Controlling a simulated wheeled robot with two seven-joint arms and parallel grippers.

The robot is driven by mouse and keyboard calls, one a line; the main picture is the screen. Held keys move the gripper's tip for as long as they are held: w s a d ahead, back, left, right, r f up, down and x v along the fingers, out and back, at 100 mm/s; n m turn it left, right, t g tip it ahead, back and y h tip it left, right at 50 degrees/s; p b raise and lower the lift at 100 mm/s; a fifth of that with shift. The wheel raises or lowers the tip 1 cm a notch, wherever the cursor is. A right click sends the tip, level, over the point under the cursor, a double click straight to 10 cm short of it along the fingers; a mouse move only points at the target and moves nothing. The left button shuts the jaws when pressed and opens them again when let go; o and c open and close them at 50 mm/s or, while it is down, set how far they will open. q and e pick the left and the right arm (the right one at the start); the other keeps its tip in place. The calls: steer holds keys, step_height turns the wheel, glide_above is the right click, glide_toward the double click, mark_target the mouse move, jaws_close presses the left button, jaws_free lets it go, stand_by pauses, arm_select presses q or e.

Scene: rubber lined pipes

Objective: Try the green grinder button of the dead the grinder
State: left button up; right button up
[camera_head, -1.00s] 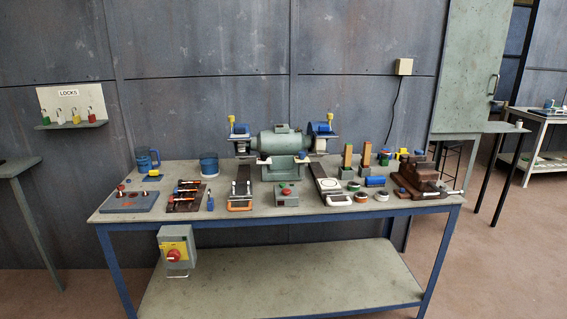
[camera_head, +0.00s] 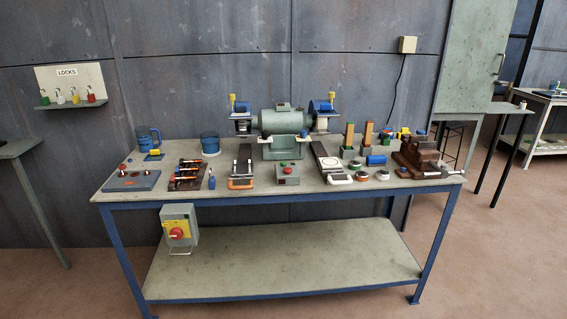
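The green bench grinder (camera_head: 281,122) stands at the back middle of the workbench (camera_head: 260,200), with a wheel and blue guard at each end. In front of it, near the front edge, is a small grey-green button box (camera_head: 287,174). A red button shows on its top; a green button is too small to make out clearly. A grey isolator box (camera_head: 179,228) with a yellow plate and red knob hangs under the bench's front left edge. Neither of my grippers is in view.
Clamps (camera_head: 187,175), a blue mug (camera_head: 147,139), a blue tin (camera_head: 210,143) and a brown vise (camera_head: 420,157) crowd the benchtop. A padlock shelf (camera_head: 72,104) is on the wall at left. The lower shelf (camera_head: 280,258) is bare.

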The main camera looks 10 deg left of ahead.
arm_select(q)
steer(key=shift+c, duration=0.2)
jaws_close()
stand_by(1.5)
